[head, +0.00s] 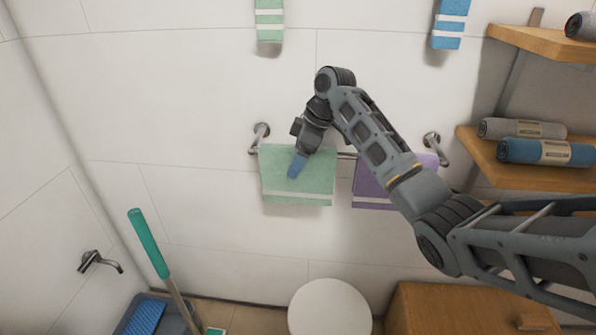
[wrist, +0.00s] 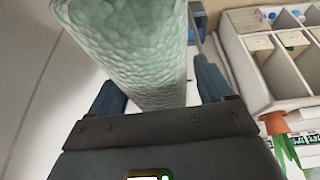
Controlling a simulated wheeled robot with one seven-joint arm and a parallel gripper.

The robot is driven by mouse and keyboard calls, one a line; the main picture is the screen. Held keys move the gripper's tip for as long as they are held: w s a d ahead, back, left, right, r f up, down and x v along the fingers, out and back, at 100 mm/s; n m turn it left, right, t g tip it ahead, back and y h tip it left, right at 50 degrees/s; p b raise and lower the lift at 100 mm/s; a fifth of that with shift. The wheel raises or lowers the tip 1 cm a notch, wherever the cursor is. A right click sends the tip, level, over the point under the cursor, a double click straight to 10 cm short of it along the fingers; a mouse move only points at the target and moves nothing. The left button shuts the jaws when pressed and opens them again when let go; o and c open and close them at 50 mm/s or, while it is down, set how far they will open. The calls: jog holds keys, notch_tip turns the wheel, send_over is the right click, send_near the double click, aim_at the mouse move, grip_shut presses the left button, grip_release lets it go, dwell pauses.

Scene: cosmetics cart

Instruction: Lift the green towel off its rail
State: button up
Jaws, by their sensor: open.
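The green towel (head: 312,180) with a pale stripe hangs over the metal rail (head: 346,155) on the white wall, left of a purple towel (head: 370,188). In the wrist view the green towel (wrist: 135,45) fills the space between the two open fingers of my gripper (wrist: 160,88), one finger on each side. Some room shows by the right finger; I cannot tell whether the left one touches. The arm hides part of the rail and of the purple towel.
Smaller green (head: 269,22) and blue (head: 451,22) towels hang higher up. Wooden shelves (head: 540,170) with rolled towels are at the right. Below are a white round stool (head: 330,307), a wooden cabinet (head: 450,305), a green-handled stick (head: 148,243) and a wall tap (head: 98,261).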

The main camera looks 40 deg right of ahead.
jog(key=c, duration=1.1)
jog(key=shift+r+b, duration=0.35)
jog(key=shift+r, duration=8.9)
jog(key=shift+r+p, duration=0.25)
jog(key=shift+p, duration=0.3)
